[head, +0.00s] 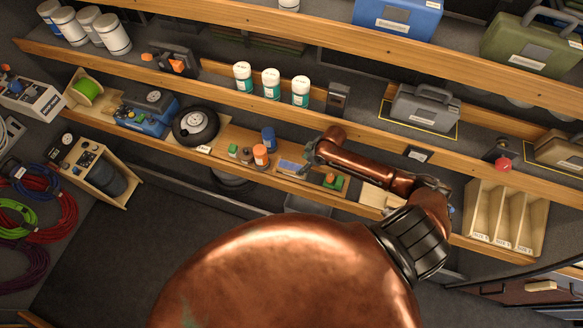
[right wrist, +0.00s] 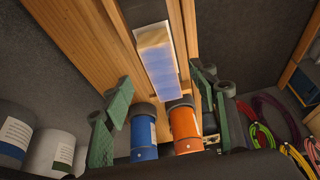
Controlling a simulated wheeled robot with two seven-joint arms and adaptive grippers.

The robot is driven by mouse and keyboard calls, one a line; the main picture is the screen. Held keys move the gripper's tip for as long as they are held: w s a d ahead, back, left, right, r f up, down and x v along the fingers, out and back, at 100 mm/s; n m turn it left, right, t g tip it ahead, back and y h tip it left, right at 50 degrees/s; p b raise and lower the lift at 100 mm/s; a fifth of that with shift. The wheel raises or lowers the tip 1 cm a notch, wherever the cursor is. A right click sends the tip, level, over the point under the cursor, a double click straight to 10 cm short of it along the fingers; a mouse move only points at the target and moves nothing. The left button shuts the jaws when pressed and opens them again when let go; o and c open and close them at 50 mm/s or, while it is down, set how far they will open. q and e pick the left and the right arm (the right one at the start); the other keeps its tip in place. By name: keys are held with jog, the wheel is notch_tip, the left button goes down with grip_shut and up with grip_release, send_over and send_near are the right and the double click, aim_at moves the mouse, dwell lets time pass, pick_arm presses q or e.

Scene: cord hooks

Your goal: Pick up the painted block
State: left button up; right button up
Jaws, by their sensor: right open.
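The painted block is a flat oblong, blue over most of its length. It (head: 291,166) lies on the lower wooden shelf in the head view. In the right wrist view the block (right wrist: 160,62) shows a bare wood-coloured far end and pale edges. My right gripper (head: 312,152) is above the shelf close to the block, its fingers mostly hidden in the head view. In the right wrist view its green fingers (right wrist: 159,84) are spread wide and empty, one to each side of the block's line; contact is not visible. My left gripper is not in view.
A blue bottle (head: 268,138) and an orange bottle (head: 260,155) stand beside the block. A green item (head: 333,182) lies to its right. White jars (head: 271,84) stand on the shelf above. A wooden divided rack (head: 505,215) is at the right.

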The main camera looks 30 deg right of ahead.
aim_at(292, 167)
jog(key=shift+w+a, duration=0.65)
jog(key=shift+w, duration=0.1)
jog(key=x, duration=0.2)
jog(key=p+x, duration=0.1)
jog(key=x, duration=0.1)
jog(key=shift+w+a, duration=0.25)
jog(key=shift+w, duration=0.05)
jog(key=shift+w+a+f, duration=0.1)
jog(key=shift+f, duration=0.4)
jog(key=shift+c, duration=0.6)
jog(key=c, duration=1.2)
jog(key=shift+r, duration=0.1)
